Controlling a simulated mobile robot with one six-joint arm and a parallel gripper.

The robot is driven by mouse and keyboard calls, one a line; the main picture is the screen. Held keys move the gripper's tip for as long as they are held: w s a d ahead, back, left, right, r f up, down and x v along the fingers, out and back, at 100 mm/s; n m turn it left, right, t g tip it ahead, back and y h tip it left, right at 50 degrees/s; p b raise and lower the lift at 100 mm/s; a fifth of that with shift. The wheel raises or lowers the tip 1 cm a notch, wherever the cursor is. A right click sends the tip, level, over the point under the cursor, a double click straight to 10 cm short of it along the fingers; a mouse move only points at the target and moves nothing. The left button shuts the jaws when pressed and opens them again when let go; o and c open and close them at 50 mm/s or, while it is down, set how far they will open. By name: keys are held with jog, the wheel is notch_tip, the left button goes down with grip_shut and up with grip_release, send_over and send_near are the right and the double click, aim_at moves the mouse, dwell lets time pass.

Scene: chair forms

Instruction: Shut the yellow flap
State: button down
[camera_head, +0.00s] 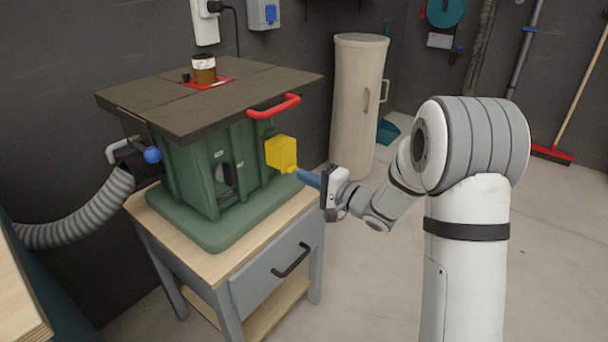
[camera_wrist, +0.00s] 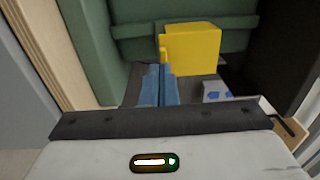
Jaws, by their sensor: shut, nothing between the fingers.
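The yellow flap (camera_head: 281,153) is on the right side of the green machine, below the red handle. It stands out from the green housing, though I cannot tell its exact angle. In the wrist view the yellow flap (camera_wrist: 192,48) is just beyond my fingertips, a little to the right. My gripper (camera_head: 303,176) has blue fingers, shut together with nothing between them. Its tips are close to the flap's lower right corner. In the wrist view the shut fingers (camera_wrist: 158,72) reach the flap's lower left edge; I cannot tell whether they touch it.
The green machine (camera_head: 190,180) with a dark top (camera_head: 150,100) stands on a wooden bench with a grey drawer (camera_head: 270,275). A red handle (camera_head: 273,107) juts out above the flap. A beige cylinder (camera_head: 355,110) stands behind.

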jog(key=p+v, duration=0.4)
jog(key=v, duration=0.9)
jog(key=d+r+n+h+p, duration=0.1)
jog(key=d+r+h+p, duration=0.3)
jog(key=r+h+p, duration=0.15)
jog(key=s+d+r+t+h+p, duration=0.1)
jog(key=d+r+h+p, duration=0.25)
jog(key=r, duration=0.35)
jog(key=d+r+n+h+p, duration=0.1)
jog(key=d+r+h+p, duration=0.2)
jog(key=r+h+p, duration=0.25)
jog(key=s+a+r+n+g+p, duration=0.1)
jog(key=s+r+g+p, duration=0.3)
jog(key=s, duration=0.8)
jog(key=s+a+r+n+g+p, duration=0.1)
jog(key=s+r+n+g+p, duration=0.2)
jog(key=s+r+p, duration=0.4)
jog(key=s+r+g, duration=0.1)
jog(key=s, duration=0.4)
jog(key=shift+s+a+n+g+h, duration=0.2)
jog(key=shift+a+n+g+h, duration=0.1)
jog(key=shift+n+h, duration=0.1)
jog(key=c, duration=2.1)
grip_release()
jog(key=shift+d, duration=0.1)
jog(key=shift+c, duration=0.2)
